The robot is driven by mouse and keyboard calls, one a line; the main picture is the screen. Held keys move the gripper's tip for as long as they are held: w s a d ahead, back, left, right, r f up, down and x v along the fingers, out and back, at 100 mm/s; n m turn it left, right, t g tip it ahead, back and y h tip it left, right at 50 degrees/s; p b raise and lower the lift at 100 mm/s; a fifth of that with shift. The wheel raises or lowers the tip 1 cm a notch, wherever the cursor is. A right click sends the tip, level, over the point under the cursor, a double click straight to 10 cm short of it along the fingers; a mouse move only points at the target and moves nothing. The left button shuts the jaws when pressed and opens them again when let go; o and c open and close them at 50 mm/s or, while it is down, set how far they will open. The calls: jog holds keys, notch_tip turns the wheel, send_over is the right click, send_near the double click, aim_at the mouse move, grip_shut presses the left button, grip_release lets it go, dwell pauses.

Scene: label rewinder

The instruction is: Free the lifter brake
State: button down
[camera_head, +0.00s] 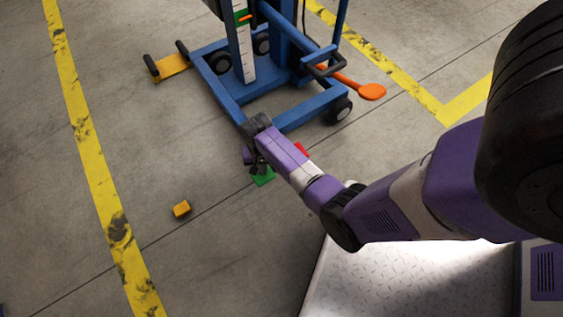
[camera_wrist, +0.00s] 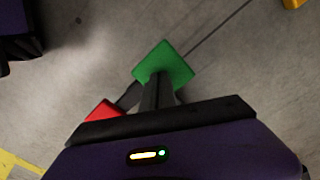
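The lifter is a blue wheeled frame (camera_head: 228,92) at the top middle of the head view. A green pedal plate (camera_head: 264,177) and a red one (camera_head: 302,150) show low beside my forearm, partly hidden by it. In the wrist view the green plate (camera_wrist: 165,58) lies ahead of my fingers and the red plate (camera_wrist: 102,112) is at lower left, with a dark bar between them. My gripper (camera_head: 257,168) is at the green plate. Its fingers (camera_wrist: 157,92) look closed together, with nothing seen between them. I cannot tell whether they touch the plate.
An orange lever (camera_head: 371,92) sticks out right of the frame. A yellow pedal piece (camera_head: 172,64) is on its left. A small orange-yellow block (camera_head: 181,209) lies alone on the floor. Yellow floor lines (camera_head: 92,157) run either side. The floor at left is otherwise clear.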

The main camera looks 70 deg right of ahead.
jog(key=shift+f, duration=0.45)
jog(key=shift+r, duration=0.15)
notch_tip(320, 180, up, 9)
jog(key=p, duration=0.9)
